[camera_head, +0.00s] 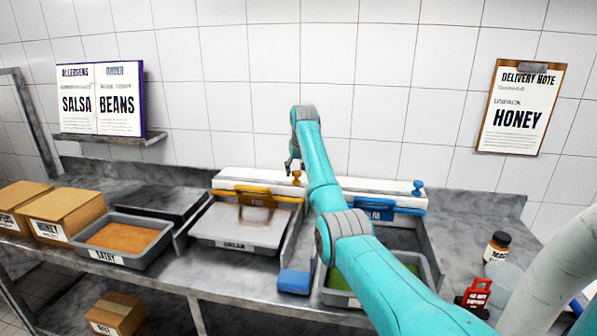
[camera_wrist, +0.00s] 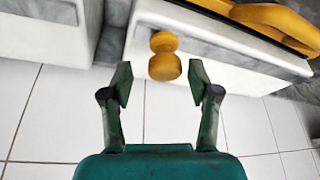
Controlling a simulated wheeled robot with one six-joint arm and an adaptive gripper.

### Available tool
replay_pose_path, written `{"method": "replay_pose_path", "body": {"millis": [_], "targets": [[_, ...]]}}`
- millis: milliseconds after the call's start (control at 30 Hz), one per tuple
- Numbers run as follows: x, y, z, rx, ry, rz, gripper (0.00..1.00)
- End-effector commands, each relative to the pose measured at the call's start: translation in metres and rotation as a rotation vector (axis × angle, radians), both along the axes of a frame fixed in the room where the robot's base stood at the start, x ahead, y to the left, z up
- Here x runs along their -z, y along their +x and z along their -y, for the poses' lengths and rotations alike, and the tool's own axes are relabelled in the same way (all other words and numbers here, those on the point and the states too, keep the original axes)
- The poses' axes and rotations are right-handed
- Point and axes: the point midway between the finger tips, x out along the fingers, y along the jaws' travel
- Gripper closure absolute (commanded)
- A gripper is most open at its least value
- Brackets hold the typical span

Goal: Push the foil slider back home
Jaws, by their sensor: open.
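No label marks either knob as the foil slider. My gripper (camera_head: 293,163) is open just above and beside the orange knob. In the wrist view the yellow-orange knob (camera_wrist: 165,66) shows between and just beyond the tips of my open gripper (camera_wrist: 160,78). My arm hides part of the housing.
A blue block (camera_head: 295,281) lies at the front edge. A brown jar (camera_head: 497,246) and a red item (camera_head: 477,297) stand right.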

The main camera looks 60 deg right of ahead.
Motion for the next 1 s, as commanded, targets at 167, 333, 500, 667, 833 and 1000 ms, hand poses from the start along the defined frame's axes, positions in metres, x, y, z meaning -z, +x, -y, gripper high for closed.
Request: {"method": "replay_pose_path", "body": {"millis": [167,333,500,667,833,1000], "targets": [[-0.023,-0.006,-0.006,0.0,-0.004,0.004,0.39],[-0.055,-0.016,-0.015,0.0,-0.003,0.003,0.39],[-0.083,-0.025,-0.023,0.001,-0.003,0.002,0.39],[-0.1,-0.03,-0.028,0.001,-0.001,0.0,0.39],[-0.107,-0.032,-0.031,0.001,0.0,-0.001,0.39],[-0.107,-0.032,-0.031,0.001,0.0,-0.001,0.39]]}}
